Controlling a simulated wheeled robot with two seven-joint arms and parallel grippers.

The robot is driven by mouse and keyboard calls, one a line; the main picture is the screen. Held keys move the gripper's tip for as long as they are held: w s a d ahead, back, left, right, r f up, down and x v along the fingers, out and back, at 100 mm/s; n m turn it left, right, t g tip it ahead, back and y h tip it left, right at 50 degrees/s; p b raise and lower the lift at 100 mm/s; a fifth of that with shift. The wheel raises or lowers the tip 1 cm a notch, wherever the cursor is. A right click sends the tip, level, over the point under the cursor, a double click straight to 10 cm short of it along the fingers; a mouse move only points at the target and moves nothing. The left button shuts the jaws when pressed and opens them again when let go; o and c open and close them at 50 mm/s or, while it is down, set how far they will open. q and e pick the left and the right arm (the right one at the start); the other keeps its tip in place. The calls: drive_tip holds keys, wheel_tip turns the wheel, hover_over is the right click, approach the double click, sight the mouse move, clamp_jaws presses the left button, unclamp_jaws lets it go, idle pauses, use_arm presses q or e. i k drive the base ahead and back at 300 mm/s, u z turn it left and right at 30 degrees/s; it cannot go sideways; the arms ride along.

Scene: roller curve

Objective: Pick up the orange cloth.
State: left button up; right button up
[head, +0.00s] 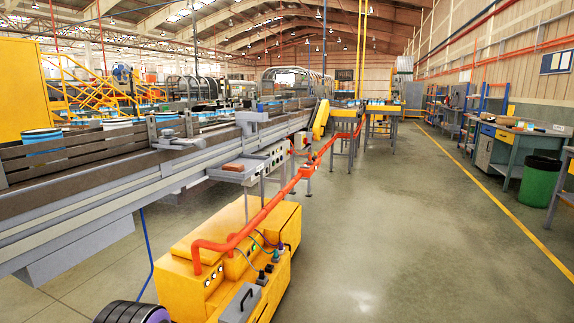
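A small flat orange-brown patch (234,167) lies on a grey ledge beside the conveyor, left of the middle in the head view. It may be the orange cloth, but it is too small to tell for certain. Neither of my grippers is in view.
A long conveyor (95,203) with several round containers runs from the left to the back. A yellow machine (185,270) and orange pipes (270,207) stand in front of the ledge. A green bin (540,183) and workbench (505,142) are at right. The middle floor (400,230) is clear.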

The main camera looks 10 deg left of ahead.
sight(230, 167)
drive_tip(key=z, duration=0.75)
drive_tip(key=i, duration=2.3)
drive_tip(key=u, duration=1.1)
drive_tip(key=i, duration=0.8)
drive_tip(key=u, duration=0.85)
